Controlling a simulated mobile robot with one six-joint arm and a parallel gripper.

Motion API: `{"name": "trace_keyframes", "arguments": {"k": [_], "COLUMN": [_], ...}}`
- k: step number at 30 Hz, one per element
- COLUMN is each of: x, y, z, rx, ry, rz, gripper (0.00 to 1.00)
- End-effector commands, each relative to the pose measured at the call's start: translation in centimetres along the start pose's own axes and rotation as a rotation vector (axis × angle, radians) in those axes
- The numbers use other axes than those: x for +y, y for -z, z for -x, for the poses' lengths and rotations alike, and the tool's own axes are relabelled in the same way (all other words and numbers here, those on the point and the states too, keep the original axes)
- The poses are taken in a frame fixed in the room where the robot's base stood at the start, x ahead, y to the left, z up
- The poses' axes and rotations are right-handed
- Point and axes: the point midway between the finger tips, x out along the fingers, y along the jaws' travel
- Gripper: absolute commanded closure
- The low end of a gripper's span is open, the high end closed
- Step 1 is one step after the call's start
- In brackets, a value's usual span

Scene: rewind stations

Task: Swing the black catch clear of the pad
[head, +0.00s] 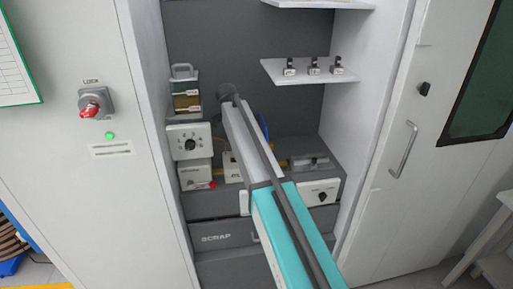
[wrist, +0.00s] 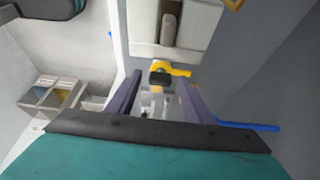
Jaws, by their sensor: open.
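My gripper (wrist: 160,79) is open in the wrist view, its two dark fingers apart with nothing clearly held between them. A small black piece (wrist: 159,78) beside a yellow tab (wrist: 180,71) shows at the fingertips, apart from or just touching them; I cannot tell which. It may be the black catch. Above it, a dark brown-grey bar (wrist: 168,29) lies on a white plate (wrist: 199,20). I cannot pick out the pad for certain. In the head view my arm crosses the bay and hides its middle; the gripper's fingers do not show there.
In the head view a white dial box (head: 187,141) and a container (head: 186,95) stand left of my arm. A white shelf (head: 300,74) with small parts is at upper right. A dial panel (head: 320,192) and the SCRAP drawer (head: 230,238) lie low. Cabinet walls close both sides.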

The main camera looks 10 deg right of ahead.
Motion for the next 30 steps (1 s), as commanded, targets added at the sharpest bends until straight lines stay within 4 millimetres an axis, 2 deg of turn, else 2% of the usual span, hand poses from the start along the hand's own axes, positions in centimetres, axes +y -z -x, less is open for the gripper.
{"name": "trace_keyframes", "arguments": {"k": [8, 16, 30], "x": [-0.1, -0.1, 4.5], "y": [0.5, 1.4, 1.6], "z": [1.1, 3.3, 3.4], "rx": [0.0, 0.0, 0.0], "ry": [0.001, 0.002, 0.001], "rz": [-0.001, -0.001, -0.001], "gripper": [0.53, 0.53, 0.53]}}
